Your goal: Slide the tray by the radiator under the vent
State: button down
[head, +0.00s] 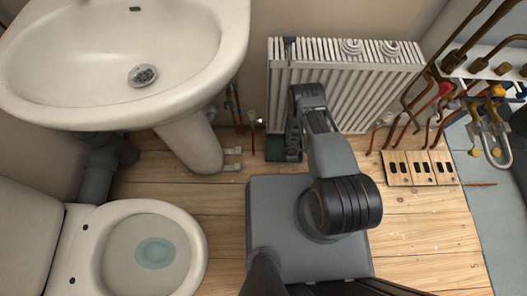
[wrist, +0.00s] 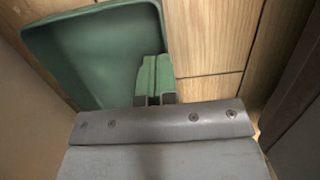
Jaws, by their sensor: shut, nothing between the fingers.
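The green tray (head: 272,150) lies on the wooden floor at the left foot of the white radiator (head: 343,95). In the wrist view the shallow tray (wrist: 85,45) fills the upper left, with its raised rim to the right. My gripper (wrist: 157,62) is shut and empty, its two green fingers together at the tray's right rim. I cannot tell whether they touch it. In the head view my arm hides part of the tray and the gripper. A dark upright fitting (head: 289,50) sits at the radiator's upper left corner; it may be the vent.
A washbasin (head: 205,60) on a pedestal (head: 195,145) and a toilet (head: 190,235) stand to the left. Thin pipes (head: 252,118) rise left of the tray. Copper pipes (head: 415,100) and wooden plates (head: 420,168) are at the right. Some floor (head: 410,220) at right is clear.

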jog(key=shift+r, duration=0.1)
jog(key=shift+w+a, duration=0.15)
jog(key=shift+a, duration=0.1)
jog(key=a+b, duration=0.1)
jog(key=a, duration=0.7)
jog(key=a+b, duration=0.1)
jog(key=a, duration=0.7)
jog(key=w+a, duration=0.1)
jog(key=a, duration=0.7)
jog(key=shift+w+a+b, duration=0.1)
jog(key=shift+a+b, duration=0.15)
jog(key=shift+b, duration=0.15)
